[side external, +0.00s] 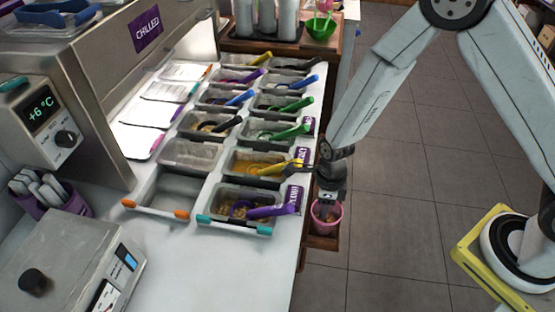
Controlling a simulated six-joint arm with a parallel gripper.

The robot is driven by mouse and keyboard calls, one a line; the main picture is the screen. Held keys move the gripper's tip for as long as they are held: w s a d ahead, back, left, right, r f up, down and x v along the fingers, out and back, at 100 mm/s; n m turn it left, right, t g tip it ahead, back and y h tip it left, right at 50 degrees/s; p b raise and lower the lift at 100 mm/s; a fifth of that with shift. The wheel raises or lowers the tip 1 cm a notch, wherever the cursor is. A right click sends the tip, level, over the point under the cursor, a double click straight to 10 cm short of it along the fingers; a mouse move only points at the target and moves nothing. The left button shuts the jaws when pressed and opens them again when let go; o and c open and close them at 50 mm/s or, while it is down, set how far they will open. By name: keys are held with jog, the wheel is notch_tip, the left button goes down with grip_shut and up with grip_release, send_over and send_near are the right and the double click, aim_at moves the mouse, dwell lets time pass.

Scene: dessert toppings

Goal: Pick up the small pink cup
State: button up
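The small pink cup (319,227) is at the right side of the counter, over a brown wooden ledge. Something brownish shows inside it. My gripper (327,204) points straight down at the cup, with its fingertips at or inside the rim. The fingers are small and partly hidden by the cup, so I cannot tell whether they are open or closed on the rim. I also cannot tell whether the cup rests on the ledge.
Metal topping trays with coloured scoop handles, including a purple one (271,211) and a yellow one (280,167), stand just left of my gripper. A scale (70,262) is at the front left. A green bowl (321,29) stands at the back. Tiled floor lies to the right.

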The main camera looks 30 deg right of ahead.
grip_shut()
jog(key=shift+r, duration=0.15)
dwell(0.4)
notch_tip(320, 180, up, 10)
dwell(0.7)
dwell(0.6)
